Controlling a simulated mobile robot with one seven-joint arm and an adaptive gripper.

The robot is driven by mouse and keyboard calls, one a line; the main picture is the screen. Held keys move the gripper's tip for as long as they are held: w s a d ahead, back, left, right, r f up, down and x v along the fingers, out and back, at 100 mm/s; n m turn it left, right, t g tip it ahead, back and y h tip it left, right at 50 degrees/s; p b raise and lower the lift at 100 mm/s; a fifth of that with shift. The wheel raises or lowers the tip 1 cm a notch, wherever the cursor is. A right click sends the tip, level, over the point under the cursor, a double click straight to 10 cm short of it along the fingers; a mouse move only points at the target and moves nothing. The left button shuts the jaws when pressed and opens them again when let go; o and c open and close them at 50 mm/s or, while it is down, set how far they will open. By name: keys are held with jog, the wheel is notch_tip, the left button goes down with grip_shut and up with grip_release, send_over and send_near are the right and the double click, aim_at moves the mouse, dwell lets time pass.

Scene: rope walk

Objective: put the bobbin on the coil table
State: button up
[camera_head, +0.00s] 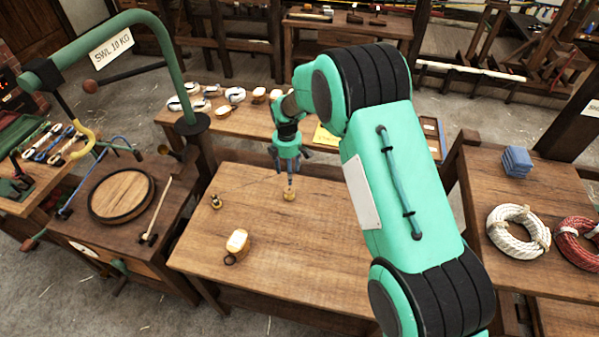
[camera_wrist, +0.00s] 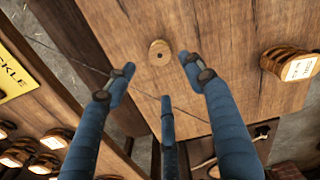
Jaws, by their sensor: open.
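The likely bobbin is a small pale wooden piece (camera_head: 290,195) standing on the wooden worktable, near its far edge. In the wrist view, its round top with a dark centre hole (camera_wrist: 160,52) shows beyond my fingertips. My gripper (camera_head: 288,172) is just above it, pointing down. The blue fingers (camera_wrist: 163,82) are spread apart with nothing between them. The coil table (camera_head: 485,180) is at the right, behind my arm in part, and carries a white rope coil (camera_head: 519,231), a red rope coil (camera_head: 580,241) and a blue stack (camera_head: 516,161).
The worktable (camera_head: 310,245) also holds a white-labelled wooden block (camera_head: 237,243) and a small dark-and-brass piece (camera_head: 216,201). A green hoist arm (camera_head: 180,70) rises at left beside a round wooden lid (camera_head: 121,195). A back bench (camera_head: 245,122) holds several blocks.

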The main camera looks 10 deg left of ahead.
jog(key=shift+r, duration=0.1)
jog(key=s+d+r+m+t, duration=0.1)
jog(key=s+d+r+m, duration=0.2)
jog(key=d+r, duration=0.65)
jog(key=s+d+r+m+t, duration=0.1)
jog(key=s+d+r+m, duration=0.25)
jog(key=d+r, duration=0.6)
jog(key=s+d+r+m, duration=0.35)
jog(key=d+r, duration=0.25)
jog(key=r, duration=0.8)
jog(key=s+d+r+m+t, duration=0.1)
jog(key=s+d+m, duration=0.3)
jog(key=s, duration=0.6)
jog(key=s+d+r+m+t, duration=0.1)
jog(key=s+d+r+m, duration=0.3)
jog(key=s+d, duration=0.4)
jog(key=s+d+r+m+t, duration=0.1)
jog(key=s+d+m, duration=0.3)
jog(key=s, duration=0.8)
jog(key=d+r, duration=0.1)
jog(key=d, duration=0.1)
jog(key=shift+d+r+t, duration=0.25)
jog(key=shift+d+t, duration=0.05)
jog(key=shift+d, duration=0.1)
jog(key=shift+s, duration=0.1)
